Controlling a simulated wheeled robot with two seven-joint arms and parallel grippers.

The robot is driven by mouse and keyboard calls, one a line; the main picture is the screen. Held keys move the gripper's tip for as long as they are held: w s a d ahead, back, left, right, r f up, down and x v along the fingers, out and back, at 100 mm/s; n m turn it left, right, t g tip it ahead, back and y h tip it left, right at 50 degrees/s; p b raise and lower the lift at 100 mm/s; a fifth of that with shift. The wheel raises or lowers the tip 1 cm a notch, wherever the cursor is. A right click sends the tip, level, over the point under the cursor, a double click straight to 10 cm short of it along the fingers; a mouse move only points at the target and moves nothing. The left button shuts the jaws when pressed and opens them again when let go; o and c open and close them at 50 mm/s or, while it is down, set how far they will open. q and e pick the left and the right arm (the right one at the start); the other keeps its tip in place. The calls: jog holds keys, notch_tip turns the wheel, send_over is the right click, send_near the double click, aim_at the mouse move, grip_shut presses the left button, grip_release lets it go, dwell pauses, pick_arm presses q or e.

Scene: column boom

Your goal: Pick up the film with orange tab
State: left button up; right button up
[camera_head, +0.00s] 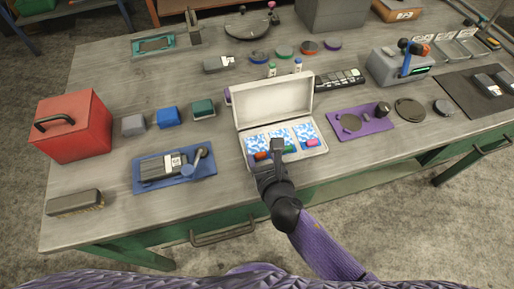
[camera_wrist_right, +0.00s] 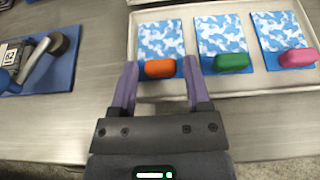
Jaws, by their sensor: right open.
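The film with the orange tab lies leftmost in an open white case (camera_head: 240,150). In the right wrist view, its blue and white patterned sheet (camera_wrist_right: 163,39) has the orange tab (camera_wrist_right: 160,69) on its near end. The green-tab film (camera_wrist_right: 222,35) lies in the middle and the pink-tab film (camera_wrist_right: 281,30) on the right. My right gripper (camera_wrist_right: 159,78) is open and empty, its fingers to either side of the orange tab; I cannot tell whether they touch it. In the head view, my right gripper (camera_head: 277,158) partly hides the films. My left gripper is not in view.
The case lid (camera_head: 272,100) stands open at the back. A blue tray (camera_head: 208,172) with a dark device lies to the left, and a purple tray (camera_head: 372,127) to the right. A red box (camera_head: 75,130) stands at the far left. Bare tabletop lies in front of the case.

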jog(key=shift+w+a+f, duration=0.15)
jog(key=shift+w, duration=0.3)
grip_shut()
